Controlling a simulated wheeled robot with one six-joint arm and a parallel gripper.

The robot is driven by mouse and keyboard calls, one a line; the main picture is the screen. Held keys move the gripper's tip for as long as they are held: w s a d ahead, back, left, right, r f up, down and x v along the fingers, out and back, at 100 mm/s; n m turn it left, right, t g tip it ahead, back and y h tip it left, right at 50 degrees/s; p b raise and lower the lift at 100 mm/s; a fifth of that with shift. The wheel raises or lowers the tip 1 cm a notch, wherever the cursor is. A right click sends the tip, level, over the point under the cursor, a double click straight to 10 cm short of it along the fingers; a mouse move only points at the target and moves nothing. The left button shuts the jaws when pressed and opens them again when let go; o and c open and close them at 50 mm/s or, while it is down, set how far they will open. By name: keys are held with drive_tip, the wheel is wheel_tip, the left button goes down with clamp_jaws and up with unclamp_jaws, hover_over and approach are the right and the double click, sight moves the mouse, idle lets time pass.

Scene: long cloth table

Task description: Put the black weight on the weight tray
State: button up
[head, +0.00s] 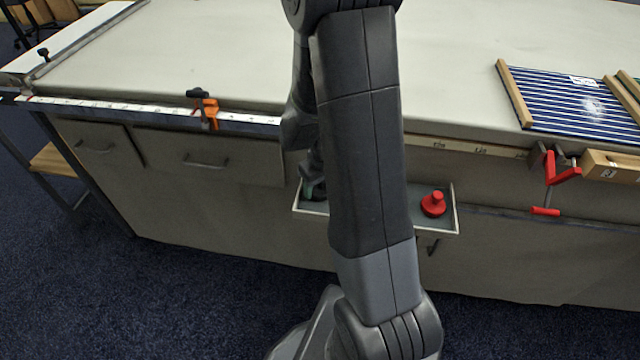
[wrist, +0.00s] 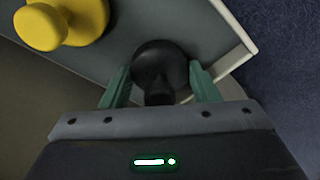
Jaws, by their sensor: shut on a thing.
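My gripper (wrist: 160,82) has its green fingers on both sides of the black weight (wrist: 160,62) and is shut on it. The weight is round with a narrower knob towards the gripper. It is over or in the grey weight tray (wrist: 118,48), close to a corner of the pale rim. I cannot tell whether it touches the tray floor. In the head view the weight tray (head: 442,231) hangs on the table's front side, and my gripper (head: 313,191) is at its left end. The black weight cannot be made out there.
A yellow weight (wrist: 42,27) stands in the tray, left in the wrist view. A red weight (head: 433,204) stands at its right end. My arm hides the tray's middle. An orange clamp (head: 207,111) and a red clamp (head: 550,180) grip the table edge (head: 470,150).

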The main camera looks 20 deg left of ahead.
drive_tip(key=o, duration=1.3)
drive_tip(key=r, duration=0.4)
drive_tip(key=d+r+p, duration=0.1)
drive_tip(key=r, duration=0.3)
drive_tip(key=s+r+p, duration=0.1)
drive_tip(key=r, duration=0.3)
drive_tip(key=shift+d+r, duration=0.1)
drive_tip(key=shift+d, duration=0.2)
